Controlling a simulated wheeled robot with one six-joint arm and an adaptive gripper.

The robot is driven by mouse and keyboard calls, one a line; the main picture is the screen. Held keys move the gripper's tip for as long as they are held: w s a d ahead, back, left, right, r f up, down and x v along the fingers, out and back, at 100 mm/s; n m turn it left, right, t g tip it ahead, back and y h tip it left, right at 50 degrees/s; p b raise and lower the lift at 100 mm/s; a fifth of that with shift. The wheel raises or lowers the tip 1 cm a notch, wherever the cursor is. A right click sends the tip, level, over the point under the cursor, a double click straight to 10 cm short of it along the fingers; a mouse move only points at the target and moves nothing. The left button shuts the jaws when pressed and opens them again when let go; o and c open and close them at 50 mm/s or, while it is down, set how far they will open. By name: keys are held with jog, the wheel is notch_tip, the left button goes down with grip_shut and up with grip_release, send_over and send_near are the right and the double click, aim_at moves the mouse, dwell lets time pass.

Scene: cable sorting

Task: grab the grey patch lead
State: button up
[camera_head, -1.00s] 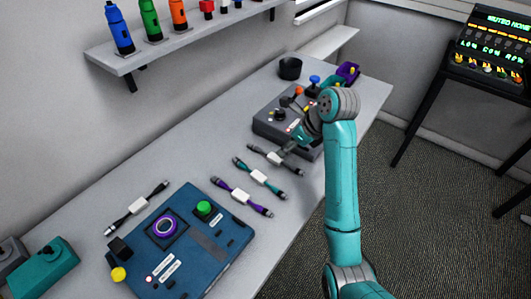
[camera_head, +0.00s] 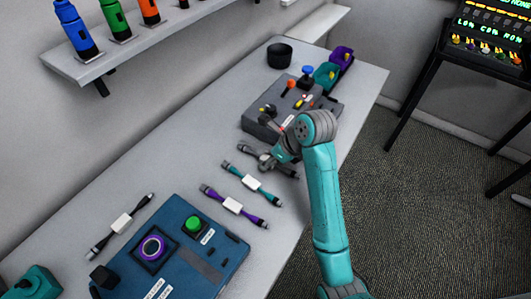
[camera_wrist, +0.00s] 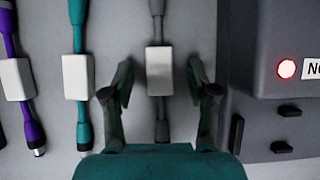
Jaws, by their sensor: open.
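The grey patch lead (camera_wrist: 158,118) runs straight up the middle of the wrist view, with a white label block (camera_wrist: 160,70) on it. My gripper (camera_wrist: 160,76) is open, with one finger on each side of the lead at the label. Clear gaps show between the fingers and the lead. How high the fingertips are above the table is hard to tell.
A teal lead (camera_head: 252,183) and a purple lead (camera_head: 233,205) lie close by, left of the gripper in the wrist view. A black lead (camera_head: 121,223) lies farther left. A dark grey control box (camera_head: 262,122) stands close on the other side.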

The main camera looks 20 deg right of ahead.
grip_shut()
dwell(0.4)
